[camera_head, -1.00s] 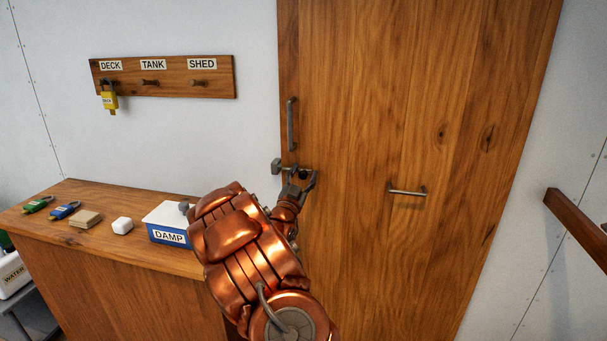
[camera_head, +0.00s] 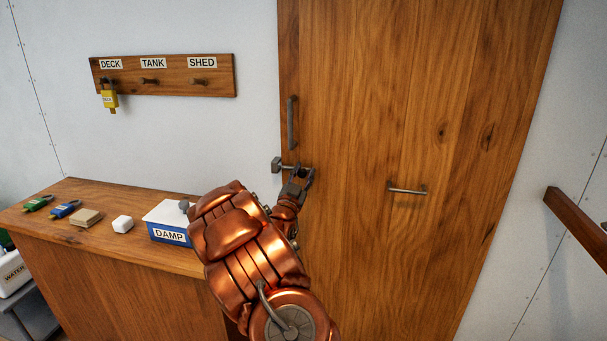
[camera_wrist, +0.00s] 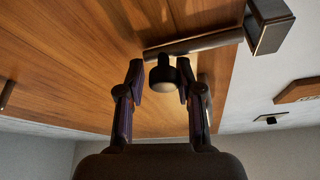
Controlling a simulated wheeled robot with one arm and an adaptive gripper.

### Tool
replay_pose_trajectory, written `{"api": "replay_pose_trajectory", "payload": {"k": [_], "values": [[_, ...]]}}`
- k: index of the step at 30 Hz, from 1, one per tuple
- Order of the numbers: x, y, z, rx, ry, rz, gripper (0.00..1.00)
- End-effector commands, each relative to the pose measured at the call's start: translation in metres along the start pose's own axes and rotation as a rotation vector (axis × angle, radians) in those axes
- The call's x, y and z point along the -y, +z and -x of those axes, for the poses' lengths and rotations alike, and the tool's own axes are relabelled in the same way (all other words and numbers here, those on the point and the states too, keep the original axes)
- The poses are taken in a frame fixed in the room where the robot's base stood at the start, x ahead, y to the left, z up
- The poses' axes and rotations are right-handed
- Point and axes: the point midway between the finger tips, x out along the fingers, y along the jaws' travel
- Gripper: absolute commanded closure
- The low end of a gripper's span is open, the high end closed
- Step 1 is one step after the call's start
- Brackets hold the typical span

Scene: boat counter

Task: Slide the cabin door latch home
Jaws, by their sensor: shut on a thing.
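The cabin door (camera_head: 365,90) is tall, brown planked wood. The latch is a grey metal bar (camera_wrist: 195,46) across its left edge, with a dark round knob (camera_wrist: 164,76). My gripper (camera_head: 301,177) is at the latch, and in the wrist view its two fingers (camera_wrist: 160,80) are on either side of the knob, shut on it. A grey metal keeper block (camera_head: 277,165) is on the wall beside the door edge; it also shows in the wrist view (camera_wrist: 269,30). The bar's end reaches up to the keeper; I cannot tell whether it is inside.
A vertical handle (camera_head: 291,123) is above the latch and a horizontal handle (camera_head: 407,190) to its right. A hook board (camera_head: 163,88) hangs above. A wooden rail (camera_head: 575,225) is at right.

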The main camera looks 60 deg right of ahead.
Motion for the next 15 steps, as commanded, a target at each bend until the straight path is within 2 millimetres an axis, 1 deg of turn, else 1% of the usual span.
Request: {"api": "replay_pose_trajectory", "payload": {"k": [1,5,12,15], "values": [[0.002,-0.003,-0.001,-0.006,-0.003,-0.002,1.0],[0.003,-0.003,-0.001,-0.007,-0.003,-0.004,1.0],[0.029,0.005,0.002,-0.009,-0.006,-0.009,1.0],[0.035,0.006,0.003,-0.009,-0.004,-0.008,1.0]]}}
